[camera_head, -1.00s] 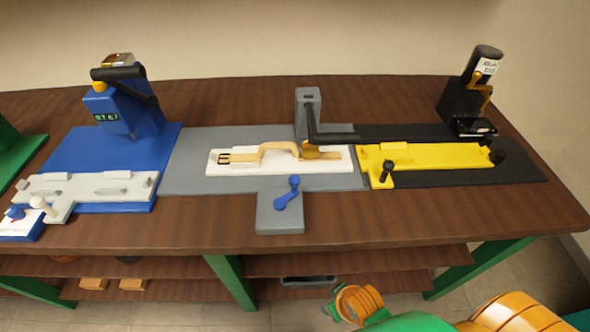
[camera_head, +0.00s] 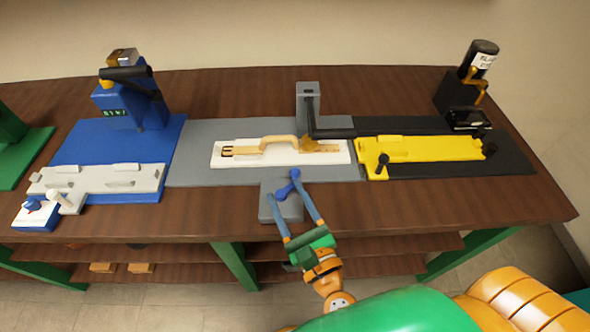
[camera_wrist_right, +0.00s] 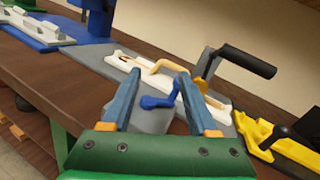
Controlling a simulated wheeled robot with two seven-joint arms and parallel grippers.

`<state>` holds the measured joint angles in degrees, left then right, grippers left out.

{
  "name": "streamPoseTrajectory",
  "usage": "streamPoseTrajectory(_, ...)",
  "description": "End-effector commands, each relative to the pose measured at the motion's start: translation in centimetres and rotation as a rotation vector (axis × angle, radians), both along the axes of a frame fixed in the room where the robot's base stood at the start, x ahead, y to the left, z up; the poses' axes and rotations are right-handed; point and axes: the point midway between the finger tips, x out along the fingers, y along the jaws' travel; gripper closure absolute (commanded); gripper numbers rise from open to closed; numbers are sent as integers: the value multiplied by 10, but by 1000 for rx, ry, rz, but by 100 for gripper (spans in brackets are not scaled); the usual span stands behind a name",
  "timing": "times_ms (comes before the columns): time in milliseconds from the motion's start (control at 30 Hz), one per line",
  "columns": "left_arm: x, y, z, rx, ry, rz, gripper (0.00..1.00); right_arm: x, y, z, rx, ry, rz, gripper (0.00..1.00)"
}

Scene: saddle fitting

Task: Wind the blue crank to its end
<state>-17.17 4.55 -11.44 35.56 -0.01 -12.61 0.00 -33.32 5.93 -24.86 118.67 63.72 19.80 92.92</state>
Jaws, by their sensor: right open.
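The blue crank (camera_head: 287,190) sits on a small grey block (camera_head: 266,208) at the front of the grey station. In the head view its arm slants up to the right, to a knob at the upper end. My right gripper (camera_head: 296,196) reaches in from the front, open, with one finger on each side of the crank. In the right wrist view the crank (camera_wrist_right: 158,98) shows between the two blue fingers (camera_wrist_right: 155,95), a little beyond them; I cannot tell whether either finger touches it. My left gripper is not in view.
Behind the crank lies a white plate (camera_head: 230,160) with a tan strap (camera_head: 265,147). A grey post with a black lever (camera_head: 335,132) stands behind it. The blue station (camera_head: 80,140) is to the left, the yellow fixture (camera_head: 430,149) to the right. Bare wood lies along the front edge.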

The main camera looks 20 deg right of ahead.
Motion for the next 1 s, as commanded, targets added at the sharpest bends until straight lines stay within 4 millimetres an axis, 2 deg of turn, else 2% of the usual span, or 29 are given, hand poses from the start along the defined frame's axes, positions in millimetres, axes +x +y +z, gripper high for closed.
streamPoseTrajectory(33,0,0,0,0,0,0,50,-1,-12,-6,116,20,-65,40)
streamPoseTrajectory(100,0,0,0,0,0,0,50,-3,-24,-12,233,37,-138,40)
streamPoseTrajectory(167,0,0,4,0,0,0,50,1,-30,-13,274,40,-166,40)
streamPoseTrajectory(300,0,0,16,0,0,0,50,28,-33,-9,283,36,-172,40)
streamPoseTrajectory(500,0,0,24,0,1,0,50,61,-35,-12,280,37,-170,40)
streamPoseTrajectory(800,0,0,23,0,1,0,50,67,-36,-14,279,39,-170,40)
streamPoseTrajectory(1000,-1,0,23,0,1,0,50,67,-36,-14,278,38,-170,94)
